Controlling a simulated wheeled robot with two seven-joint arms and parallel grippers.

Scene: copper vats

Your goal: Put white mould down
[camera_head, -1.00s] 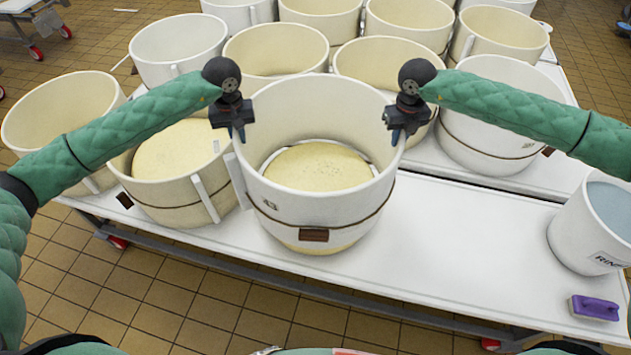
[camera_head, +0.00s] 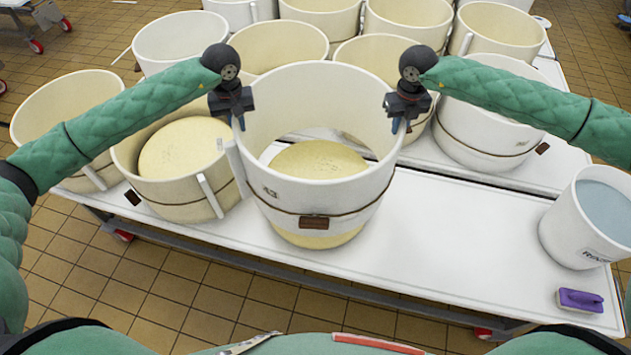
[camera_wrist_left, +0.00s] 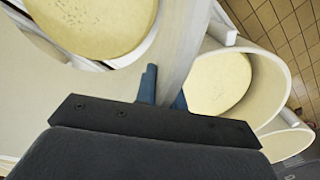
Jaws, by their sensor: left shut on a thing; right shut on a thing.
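The white mould (camera_head: 285,190) is a large open ring with a brown band and a small brown plate on its front. My left gripper (camera_head: 240,118) is shut on its left wall and my right gripper (camera_head: 396,122) on its right wall. The mould is upright and held above the white table. A pale yellow cheese (camera_head: 318,158) shows through its open bottom, and the cheese's side also shows below the mould's lower edge. In the left wrist view the blue fingers (camera_wrist_left: 165,88) straddle the mould wall (camera_wrist_left: 185,45). The cheese's far side is hidden.
A cream mould with a cheese inside (camera_head: 175,200) stands close at the left. Several more moulds stand behind.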

